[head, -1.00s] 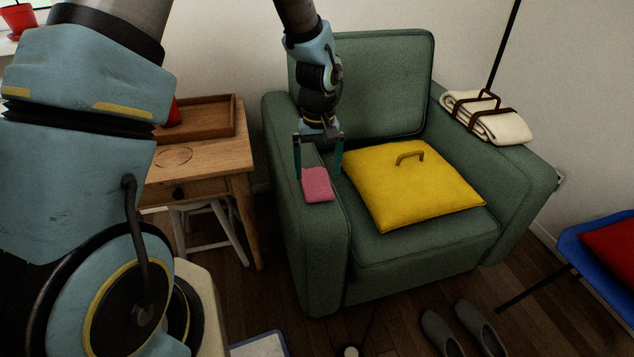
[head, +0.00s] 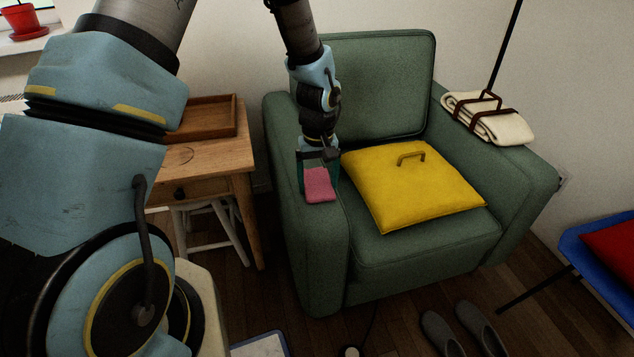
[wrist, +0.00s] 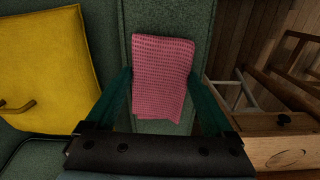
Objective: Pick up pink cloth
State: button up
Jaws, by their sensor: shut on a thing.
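The pink cloth (head: 319,185) is a small folded waffle-weave piece on the left armrest of the green armchair (head: 310,240). In the wrist view the pink cloth (wrist: 162,75) lies between the two green fingers. My gripper (head: 319,185) is down at the armrest, with a finger on each side of the cloth, shut on it. In the wrist view my gripper (wrist: 162,95) reaches the cloth's lower part from both sides. Whether the cloth is lifted off the armrest cannot be told.
A yellow cushion (head: 415,190) with a handle lies on the seat. A strapped cream blanket (head: 490,118) rests on the right armrest. A wooden side table (head: 215,160) with a brown tray (head: 208,120) stands left of the chair. Grey slippers (head: 460,330) lie on the floor.

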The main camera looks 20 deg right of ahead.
aim_at(318, 182)
jog(key=shift+c, duration=1)
notch_tip(318, 182, up, 10)
